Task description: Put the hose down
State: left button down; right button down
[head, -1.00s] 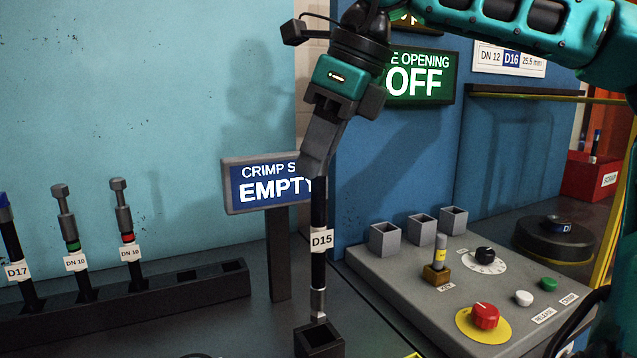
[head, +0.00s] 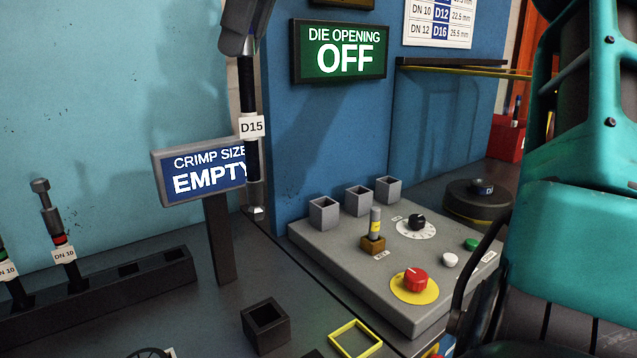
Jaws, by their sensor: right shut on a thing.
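My right gripper (head: 243,45) is at the top of the head view, partly cut off, and shut on the upper part of a black hose (head: 252,165) tagged D15. The hose hangs upright, with a metal fitting at its lower end. It passes in front of the right edge of the crimp size sign, which reads EMPTY (head: 200,180). Its lower end appears clear of the black square holder (head: 265,328), which stands empty below. My left gripper is not in view.
A black rack (head: 130,287) at left holds hoses tagged DN 10 and has empty slots. A grey control panel (head: 340,245) with square cups, a knob and a red button (head: 415,279) stands at right. A yellow square frame (head: 355,340) lies in front.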

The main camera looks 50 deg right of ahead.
jog(key=w+d+r+m+g+h+p, duration=0.2)
jog(key=w+d+m+h+p, duration=0.15)
jog(key=d+m, duration=0.8)
jog(key=w+d+r+m+g+h+p, duration=0.2)
jog(key=w+d+m+h+p, duration=0.15)
jog(key=d+m, duration=0.85)
jog(key=d+f+n+y+b, duration=0.1)
jog(key=d+f+n, duration=0.1)
jog(key=f, duration=1.8)
jog(key=shift+d+f+n, duration=0.15)
jog(key=shift+d+n, duration=0.2)
jog(key=shift+d, duration=0.3)
jog(key=shift+f+b, duration=0.2)
jog(key=shift+b, duration=0.1)
jog(key=c, duration=0.9)
grip_release()
jog(key=shift+o, duration=0.2)
